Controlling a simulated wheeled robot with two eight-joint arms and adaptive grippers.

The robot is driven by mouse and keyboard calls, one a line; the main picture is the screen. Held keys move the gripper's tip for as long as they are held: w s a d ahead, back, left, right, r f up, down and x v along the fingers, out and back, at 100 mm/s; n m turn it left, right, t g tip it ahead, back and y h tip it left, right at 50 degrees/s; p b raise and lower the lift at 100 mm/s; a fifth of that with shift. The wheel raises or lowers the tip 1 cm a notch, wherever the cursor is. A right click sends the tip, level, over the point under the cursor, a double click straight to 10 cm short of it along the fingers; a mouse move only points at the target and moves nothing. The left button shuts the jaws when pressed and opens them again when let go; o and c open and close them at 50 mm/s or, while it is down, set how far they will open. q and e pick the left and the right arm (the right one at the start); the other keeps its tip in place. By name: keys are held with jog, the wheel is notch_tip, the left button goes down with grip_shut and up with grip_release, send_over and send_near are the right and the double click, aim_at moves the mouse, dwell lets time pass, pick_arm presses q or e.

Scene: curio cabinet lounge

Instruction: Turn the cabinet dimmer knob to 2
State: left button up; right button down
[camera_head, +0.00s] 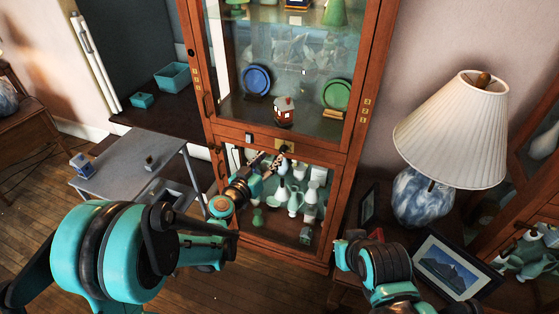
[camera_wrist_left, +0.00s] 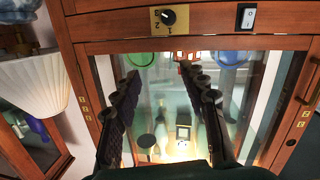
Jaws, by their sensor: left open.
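The dimmer knob (camera_wrist_left: 169,17) is a round black knob on a square brass plate with small numbers, on the cabinet's middle rail. A pale mark shows on it, but I cannot tell surely which number it points to. In the head view the brass plate (camera_head: 290,145) is partly behind my left gripper (camera_head: 274,160). My left gripper also shows in the wrist view (camera_wrist_left: 160,72), its two dark fingers spread, with nothing between them.
A white rocker switch (camera_head: 249,139) sits on the same rail, left of the knob; the wrist view shows it too (camera_wrist_left: 247,17). The cabinet (camera_head: 352,150) has glass doors with ornaments inside. A lamp (camera_head: 452,130) and picture frame (camera_head: 446,262) stand right, a grey table (camera_head: 125,160) left.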

pick_arm(q)
jog(key=n+t+b, duration=0.1)
jog(key=t, duration=0.1)
send_near(281, 152)
jog(key=b+x, duration=0.2)
jog(key=x, duration=0.5)
jog(key=shift+d, duration=0.1)
jog(key=shift+w+d+r, duration=0.1)
jog(key=shift+w+d, duration=0.2)
jog(key=shift+w, duration=0.25)
grip_shut()
